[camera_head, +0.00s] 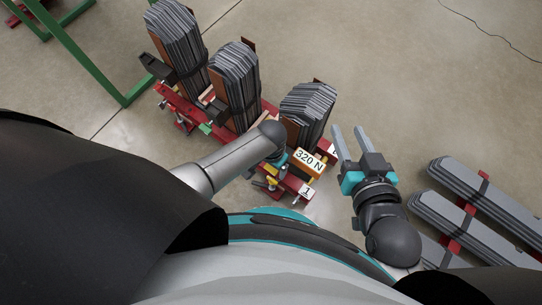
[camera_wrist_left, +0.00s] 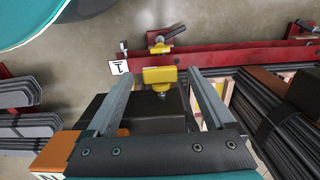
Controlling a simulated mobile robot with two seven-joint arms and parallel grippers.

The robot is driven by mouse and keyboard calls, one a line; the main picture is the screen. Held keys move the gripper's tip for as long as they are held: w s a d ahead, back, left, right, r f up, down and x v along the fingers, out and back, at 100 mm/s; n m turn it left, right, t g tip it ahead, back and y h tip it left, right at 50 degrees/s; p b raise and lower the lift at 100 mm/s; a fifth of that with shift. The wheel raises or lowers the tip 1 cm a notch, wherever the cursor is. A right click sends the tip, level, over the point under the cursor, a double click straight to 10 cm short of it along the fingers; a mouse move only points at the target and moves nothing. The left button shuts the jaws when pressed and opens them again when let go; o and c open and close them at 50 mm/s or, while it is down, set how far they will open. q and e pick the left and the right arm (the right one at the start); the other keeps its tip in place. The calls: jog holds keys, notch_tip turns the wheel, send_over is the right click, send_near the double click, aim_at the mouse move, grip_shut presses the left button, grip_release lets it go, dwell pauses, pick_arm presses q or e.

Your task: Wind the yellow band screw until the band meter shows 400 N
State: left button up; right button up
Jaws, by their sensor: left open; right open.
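The band meter (camera_head: 308,160) is an orange box with a white face that reads 320 N; its orange corner shows at the lower left of the left wrist view (camera_wrist_left: 57,148). The yellow band screw (camera_wrist_left: 160,76) has a flat yellow head and stands between the fingers of my left gripper (camera_wrist_left: 158,78). The fingers are open, one on each side, with visible gaps to the screw head. In the head view my left wrist largely hides that gripper and the screw. My right gripper (camera_head: 347,132) is open and empty, right of the meter.
Three stacks of grey laminations (camera_head: 308,103) stand on a red frame (camera_wrist_left: 230,54) with a tag marked 1 (camera_head: 306,191). A second yellow clamp with a black lever (camera_wrist_left: 162,44) sits beyond the screw. More grey strips (camera_head: 485,190) lie at right. A green frame (camera_head: 88,62) stands upper left.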

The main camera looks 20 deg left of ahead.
pick_arm(q)
jog(key=shift+f, duration=0.15)
pick_arm(e)
jog(key=shift+a+r, duration=0.1)
jog(key=shift+a, duration=0.1)
pick_arm(q)
jog(key=shift+c, duration=0.3)
jog(key=c, duration=1.3)
jog(key=shift+s+d+y+p, duration=0.1)
jog(key=shift+y+p, duration=0.2)
jog(key=shift+y, duration=0.4)
pick_arm(e)
jog(key=shift+s+d+f+g+h, duration=0.1)
jog(key=shift+d+f+g+h, duration=0.1)
jog(key=shift+d+g, duration=0.2)
jog(key=shift+s+d+f+g+h, duration=0.1)
jog(key=shift+d+f+g+h, duration=0.15)
jog(key=shift+d, duration=0.25)
